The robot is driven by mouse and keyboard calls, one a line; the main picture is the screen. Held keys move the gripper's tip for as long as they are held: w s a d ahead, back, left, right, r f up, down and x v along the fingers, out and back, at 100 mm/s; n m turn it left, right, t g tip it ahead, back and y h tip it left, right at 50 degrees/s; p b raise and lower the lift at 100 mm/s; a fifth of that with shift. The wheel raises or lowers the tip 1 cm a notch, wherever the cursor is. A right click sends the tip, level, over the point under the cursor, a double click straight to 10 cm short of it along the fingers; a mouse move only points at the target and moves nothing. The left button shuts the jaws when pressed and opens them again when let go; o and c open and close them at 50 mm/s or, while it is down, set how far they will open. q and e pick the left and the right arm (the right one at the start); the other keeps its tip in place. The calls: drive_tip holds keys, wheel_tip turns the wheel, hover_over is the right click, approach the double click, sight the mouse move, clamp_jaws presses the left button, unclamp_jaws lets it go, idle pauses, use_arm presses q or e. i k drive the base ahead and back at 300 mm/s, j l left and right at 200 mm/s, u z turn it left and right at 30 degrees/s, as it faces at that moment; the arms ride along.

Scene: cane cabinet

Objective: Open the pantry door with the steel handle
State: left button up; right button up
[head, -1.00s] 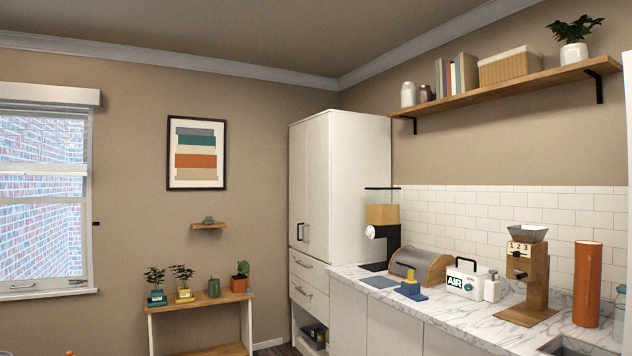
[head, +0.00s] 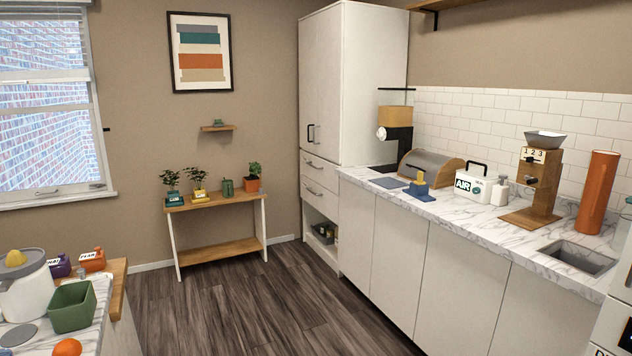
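The tall white pantry cabinet (head: 376,85) stands in the back corner, left of the counter. Its upper door front (head: 322,75) looks shut. Two upright handles sit side by side low on that front: a dark one (head: 317,134) and a lighter, steel-looking one (head: 310,134). They are small, so their exact finish is hard to tell. Below are two drawers with bar handles (head: 314,163) and an open bottom shelf (head: 322,233). Neither of my grippers is in the head view.
A marble counter (head: 440,212) with a grinder, bread box and sink runs along the right. A low plant bench (head: 222,199) stands against the back wall. A counter (head: 117,290) with a green bin fills the lower left. The wood floor (head: 240,310) between is clear.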

sight(330, 28)
drive_tip(key=i+z, duration=0.15)
drive_tip(key=i, duration=2.2)
